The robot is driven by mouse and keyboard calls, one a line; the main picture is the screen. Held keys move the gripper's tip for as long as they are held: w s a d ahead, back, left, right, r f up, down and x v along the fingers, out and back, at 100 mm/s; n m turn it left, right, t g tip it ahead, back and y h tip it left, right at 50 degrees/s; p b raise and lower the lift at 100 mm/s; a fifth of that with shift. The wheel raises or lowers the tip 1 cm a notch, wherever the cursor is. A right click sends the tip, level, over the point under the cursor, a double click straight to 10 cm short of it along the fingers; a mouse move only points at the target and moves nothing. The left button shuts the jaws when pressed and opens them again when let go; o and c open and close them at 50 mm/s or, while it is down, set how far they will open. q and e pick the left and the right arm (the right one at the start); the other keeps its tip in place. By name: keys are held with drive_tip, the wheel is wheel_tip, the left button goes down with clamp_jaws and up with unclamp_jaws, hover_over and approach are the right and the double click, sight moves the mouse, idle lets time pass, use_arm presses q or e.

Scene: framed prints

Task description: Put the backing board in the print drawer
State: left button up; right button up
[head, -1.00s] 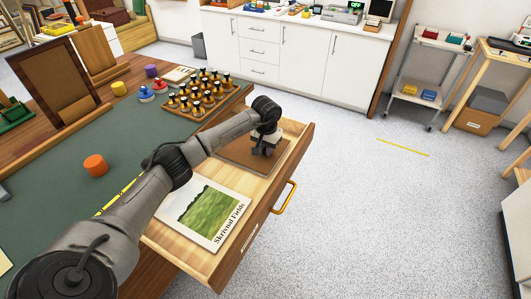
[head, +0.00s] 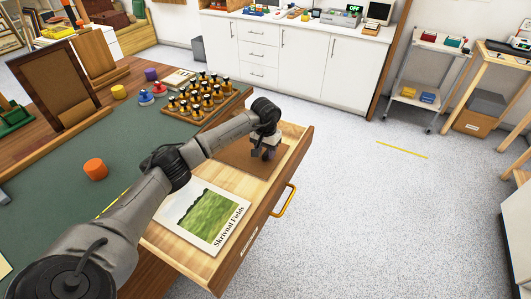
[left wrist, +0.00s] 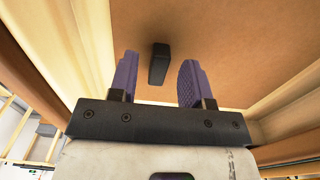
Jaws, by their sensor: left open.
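The backing board (head: 235,157) is a flat brown panel lying in the far part of the open print drawer (head: 184,256). In the left wrist view the board (left wrist: 240,45) fills the upper middle, with a small black block (left wrist: 159,63) standing on its face. My left gripper (head: 265,153) is above the board, inside the drawer's outline. Its purple fingers (left wrist: 157,80) are open, one to each side of the black block and apart from it. My arm hides part of the board in the head view. My right gripper is out of view.
A print titled "Skrivnal Fields" (head: 206,215) lies in the near part of the drawer. A yellow handle (head: 284,201) juts from the drawer front. The floor to the right is clear.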

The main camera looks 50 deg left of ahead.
use_arm(q)
wheel_tip(320, 180, up, 10)
drive_tip(key=p, duration=0.3)
drive_tip(key=shift+r, duration=0.15)
